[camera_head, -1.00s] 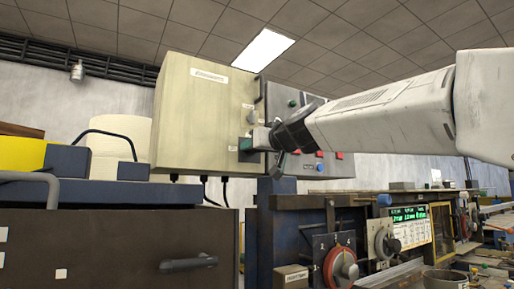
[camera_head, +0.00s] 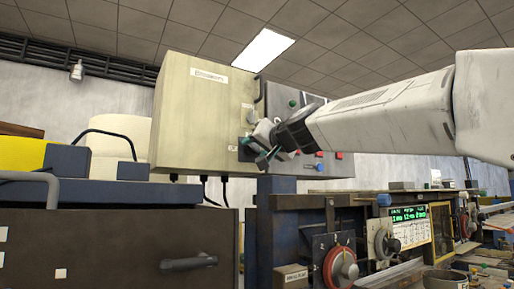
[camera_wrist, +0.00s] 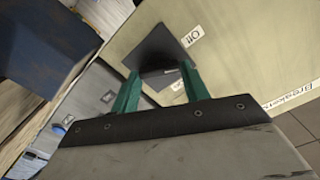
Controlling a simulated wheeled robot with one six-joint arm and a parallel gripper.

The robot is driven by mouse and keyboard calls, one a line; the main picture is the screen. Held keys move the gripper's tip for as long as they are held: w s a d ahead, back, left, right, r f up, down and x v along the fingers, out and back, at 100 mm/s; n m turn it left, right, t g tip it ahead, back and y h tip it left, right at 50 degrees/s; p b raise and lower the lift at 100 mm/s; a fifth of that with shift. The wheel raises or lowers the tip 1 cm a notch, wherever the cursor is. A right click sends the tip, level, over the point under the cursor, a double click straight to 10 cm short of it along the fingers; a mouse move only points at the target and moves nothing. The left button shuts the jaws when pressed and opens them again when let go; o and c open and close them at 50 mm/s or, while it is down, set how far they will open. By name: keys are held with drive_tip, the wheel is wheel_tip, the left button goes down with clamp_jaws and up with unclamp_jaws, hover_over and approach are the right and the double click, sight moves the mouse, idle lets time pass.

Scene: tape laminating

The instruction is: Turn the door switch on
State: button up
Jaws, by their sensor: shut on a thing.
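The door switch (camera_wrist: 163,45) has a dark square plate on the cream face of a cabinet (camera_head: 195,120). An "Off" label (camera_wrist: 194,36) sits beside the plate, and a second label, partly covered by a finger, is unreadable. My gripper (camera_wrist: 158,74) has its two green fingers on either side of the switch's dark handle and is shut on it. In the head view, my gripper (camera_head: 264,150) is tilted against the cabinet's front and hides most of the switch. The handle's exact angle is hard to tell.
A grey panel with coloured buttons (camera_head: 338,155) lies to the right, behind my arm. A machine with dials and a green display (camera_head: 408,214) stands below right. A dark drawer unit (camera_head: 110,250) is below left.

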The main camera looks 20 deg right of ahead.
drive_tip(key=m, duration=0.6)
drive_tip(key=shift+d+f+m, duration=0.1)
drive_tip(key=shift+m, duration=0.2)
drive_tip(key=m, duration=0.5)
drive_tip(key=shift+f+m, duration=0.1)
drive_tip(key=shift+m, duration=0.2)
drive_tip(key=o, duration=1)
drive_tip(key=s, duration=0.2)
drive_tip(key=s+d, duration=0.1)
drive_tip(key=s, duration=0.4)
drive_tip(key=shift+s+d, duration=0.3)
drive_tip(key=shift+d, duration=0.05)
